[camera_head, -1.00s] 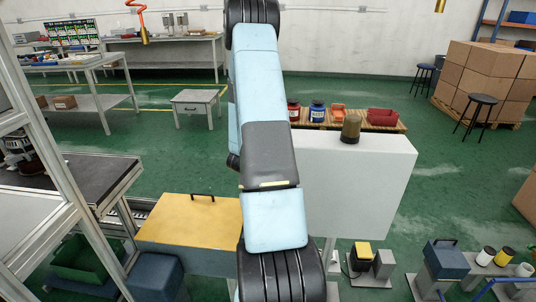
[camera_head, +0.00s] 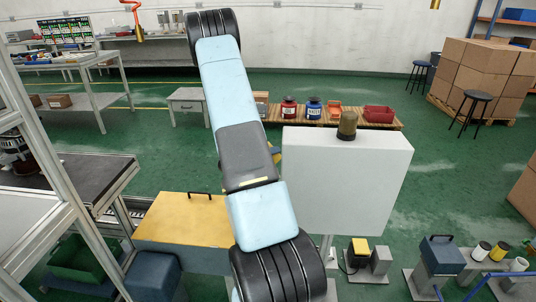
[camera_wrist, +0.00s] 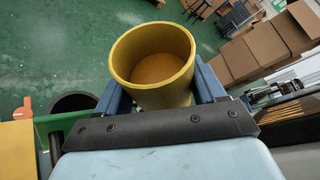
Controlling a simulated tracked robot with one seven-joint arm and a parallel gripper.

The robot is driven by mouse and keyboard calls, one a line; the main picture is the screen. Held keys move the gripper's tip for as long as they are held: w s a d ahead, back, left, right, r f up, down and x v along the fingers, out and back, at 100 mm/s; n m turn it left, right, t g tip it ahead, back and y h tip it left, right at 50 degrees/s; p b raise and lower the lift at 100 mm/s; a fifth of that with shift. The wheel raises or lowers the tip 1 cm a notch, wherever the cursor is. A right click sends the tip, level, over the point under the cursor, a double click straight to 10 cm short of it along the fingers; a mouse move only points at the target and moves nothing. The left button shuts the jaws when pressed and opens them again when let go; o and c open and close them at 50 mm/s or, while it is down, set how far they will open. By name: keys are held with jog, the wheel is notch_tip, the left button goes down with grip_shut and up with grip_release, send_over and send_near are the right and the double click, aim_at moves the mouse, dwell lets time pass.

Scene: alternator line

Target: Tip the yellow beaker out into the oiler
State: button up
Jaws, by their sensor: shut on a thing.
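In the wrist view, a yellow beaker (camera_wrist: 181,96) stands between the two blue fingers of my gripper (camera_wrist: 160,97), which is shut on it. I look down into its open mouth. An orange-amber surface shows inside; I cannot tell whether it is contents or the bottom. In the head view, my arm hides the gripper and most of what it holds; a small yellow patch shows beside the arm. I cannot pick out the oiler for certain.
A yellow-topped box (camera_head: 185,222) with a black handle stands low, left of my arm. Red and blue pots (camera_head: 314,108) stand on a pallet behind the cabinet. Another yellow cup (camera_head: 500,250) stands at the lower right. The wrist view shows a black round opening (camera_wrist: 72,103) at left.

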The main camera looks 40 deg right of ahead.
jog(key=shift+f+n+g, duration=0.15)
jog(key=shift+n+g, duration=0.15)
jog(key=shift+n, duration=0.1)
jog(key=r+n, duration=0.1)
jog(key=r+n+h, duration=0.1)
jog(key=n, duration=0.1)
jog(key=shift+w+a+g+h, duration=0.1)
jog(key=shift+w+g+h, duration=0.1)
jog(key=shift+g+h, duration=0.15)
jog(key=n, duration=0.1)
jog(key=r+n+h, duration=0.1)
jog(key=n, duration=0.1)
jog(key=w+r+n+h, duration=0.1)
jog(key=n, duration=0.1)
jog(key=shift+w+a+r, duration=0.1)
jog(key=shift+a, duration=0.15)
jog(key=shift+r, duration=0.1)
dwell(2.8)
jog(key=shift+r, duration=1.9)
notch_tip(320, 180, up, 3)
jog(key=m+t+y, duration=0.1)
jog(key=m+y, duration=0.1)
jog(key=m, duration=0.3)
jog(key=m+t+y, duration=0.2)
jog(key=m, duration=0.3)
jog(key=m+t+y, duration=0.2)
jog(key=m, duration=0.3)
